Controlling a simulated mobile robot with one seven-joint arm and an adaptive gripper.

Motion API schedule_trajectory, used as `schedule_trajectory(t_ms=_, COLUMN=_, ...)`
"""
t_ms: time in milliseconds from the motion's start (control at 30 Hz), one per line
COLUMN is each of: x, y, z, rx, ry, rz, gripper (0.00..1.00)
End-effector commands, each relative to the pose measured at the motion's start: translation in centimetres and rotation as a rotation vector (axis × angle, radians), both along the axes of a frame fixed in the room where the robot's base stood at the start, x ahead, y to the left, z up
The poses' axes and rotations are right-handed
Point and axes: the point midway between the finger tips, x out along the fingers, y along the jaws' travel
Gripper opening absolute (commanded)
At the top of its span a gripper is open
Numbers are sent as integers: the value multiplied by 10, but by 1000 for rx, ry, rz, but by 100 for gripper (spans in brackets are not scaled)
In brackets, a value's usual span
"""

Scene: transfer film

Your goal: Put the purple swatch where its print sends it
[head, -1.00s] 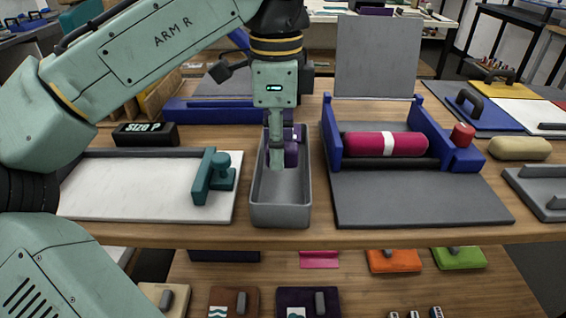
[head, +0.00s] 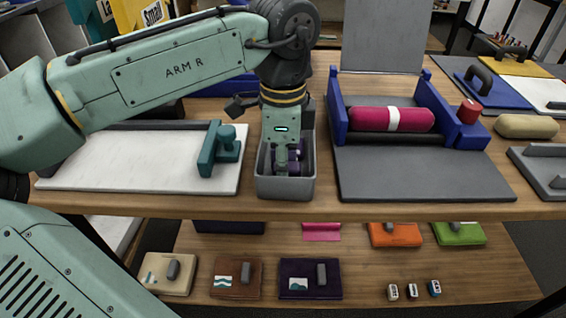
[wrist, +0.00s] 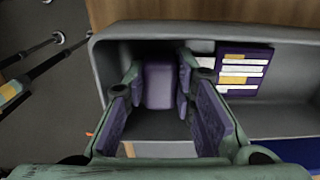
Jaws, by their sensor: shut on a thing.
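My gripper (head: 281,168) points down into the grey open tray (head: 285,188) in the middle of the table. It is shut on a purple block (wrist: 159,86), seen between its fingers in the wrist view; I cannot read a print on it. A flat purple card (wrist: 246,72) with white and yellow strips lies in the tray beside the fingers. On the lower shelf lies a dark purple swatch (head: 297,288) with a grey handle and a pale wavy print. My gripper hides much of the tray's inside.
A white board (head: 130,165) with a teal clamp (head: 220,148) lies left of the tray. A blue-framed press (head: 400,165) with a crimson roller (head: 391,118) stands right. Brown (head: 237,290) and beige (head: 153,282) swatches lie on the shelf.

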Motion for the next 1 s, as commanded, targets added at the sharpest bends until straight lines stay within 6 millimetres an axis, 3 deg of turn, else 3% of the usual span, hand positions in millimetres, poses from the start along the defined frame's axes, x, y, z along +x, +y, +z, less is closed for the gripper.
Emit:
schedule_trajectory(t_ms=100, x=0, y=0, z=-4, rx=-1, ry=1, rz=-2, gripper=5)
schedule_trajectory(t_ms=133, x=0, y=0, z=-4, rx=0, ry=0, rz=-2, gripper=25)
schedule_trajectory(t_ms=233, x=0, y=0, z=-3, rx=1, ry=0, rz=-1, gripper=32)
schedule_trajectory(t_ms=667, x=0, y=0, z=3, rx=0, ry=-1, rz=1, gripper=33)
schedule_trajectory(t_ms=1000, x=1, y=-1, z=72, rx=-4, ry=-2, rz=-2, gripper=33)
